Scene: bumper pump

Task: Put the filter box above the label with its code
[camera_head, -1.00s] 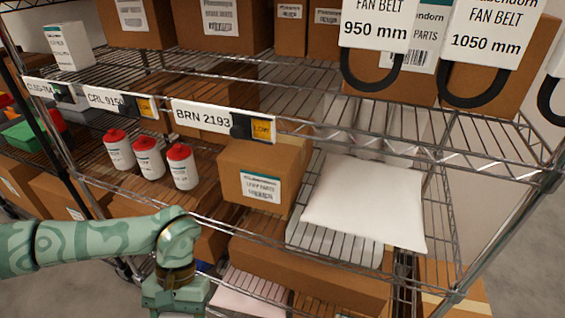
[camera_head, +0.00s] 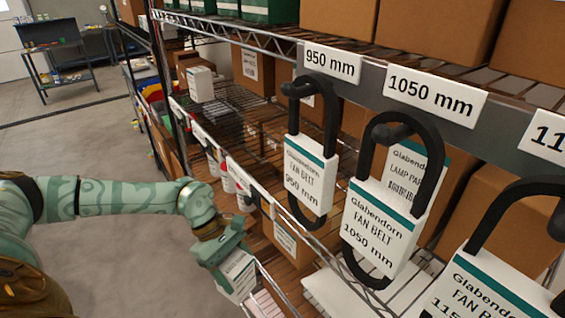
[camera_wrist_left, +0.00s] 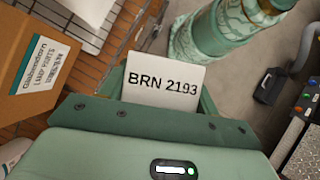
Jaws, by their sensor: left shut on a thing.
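My left gripper (camera_head: 226,258) is shut on a white filter box (camera_head: 239,276), held low in front of the shelf rack. In the left wrist view the filter box (camera_wrist_left: 164,83) shows the code BRN 2193 between the fingers. Three white labels run along the middle shelf's edge: a far one (camera_head: 178,108), a middle one (camera_head: 203,137) and a near one (camera_head: 240,175). They are too slanted to read now; a second ago the near one read BRN 2193. The shelf above the near label looks bare. My right gripper is out of view.
A white box (camera_head: 200,85) stands on the middle shelf near the far label. Fan belts (camera_head: 309,175) hang from the upper shelf's front at the right. Red-capped bottles (camera_head: 228,180) and a cardboard box (camera_head: 284,240) sit below. Open floor lies left.

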